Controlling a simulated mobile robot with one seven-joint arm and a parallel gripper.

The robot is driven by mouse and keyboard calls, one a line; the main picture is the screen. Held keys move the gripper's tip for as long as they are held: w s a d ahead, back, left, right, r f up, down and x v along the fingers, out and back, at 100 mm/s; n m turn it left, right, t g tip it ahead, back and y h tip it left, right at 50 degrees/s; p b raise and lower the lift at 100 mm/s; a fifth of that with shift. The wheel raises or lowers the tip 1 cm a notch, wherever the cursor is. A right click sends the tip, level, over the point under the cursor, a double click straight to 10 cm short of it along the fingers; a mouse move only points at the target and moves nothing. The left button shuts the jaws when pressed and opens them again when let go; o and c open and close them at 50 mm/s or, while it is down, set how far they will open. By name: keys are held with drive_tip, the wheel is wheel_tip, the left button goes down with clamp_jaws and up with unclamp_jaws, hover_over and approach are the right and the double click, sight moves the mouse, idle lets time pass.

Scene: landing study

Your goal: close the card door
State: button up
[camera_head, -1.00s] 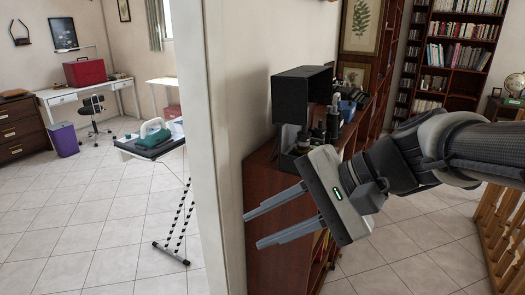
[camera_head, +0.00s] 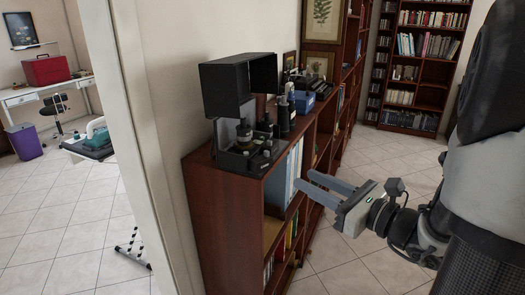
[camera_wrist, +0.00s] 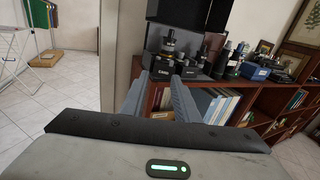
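I cannot pick out a card door for certain. A black box-like housing (camera_head: 226,92) with a dark flat panel at its right side stands on the near end of the wooden bookcase (camera_head: 215,205). Its lower part shows at the top of the wrist view (camera_wrist: 190,12). My gripper (camera_head: 305,178) is in front of the bookcase's open side, lower than its top and to the right of the housing. Its two fingers are apart with nothing between them. They also show apart in the wrist view (camera_wrist: 159,80), pointing toward the bookcase.
Under and beside the housing stand dark instruments with knobs (camera_head: 246,150), a dark cylinder (camera_head: 283,118) and a blue box (camera_head: 302,101). A white wall edge (camera_head: 125,130) is left of the bookcase. Tiled floor (camera_head: 345,265) lies open to the right.

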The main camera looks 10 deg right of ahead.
sight(269, 153)
drive_tip(key=shift+m+t+h, duration=0.4)
drive_tip(key=shift+m+h, duration=0.1)
drive_tip(key=shift+m, duration=0.2)
drive_tip(key=x, duration=0.5)
drive_tip(key=d+x, duration=0.1)
drive_tip(key=x, duration=0.5)
drive_tip(key=w+d+x, duration=0.1)
drive_tip(key=x, duration=0.4)
drive_tip(key=shift+w+a+f+b, duration=0.25)
drive_tip(key=shift+w+f+b, duration=0.05)
drive_tip(key=shift+w, duration=0.05)
clamp_jaws()
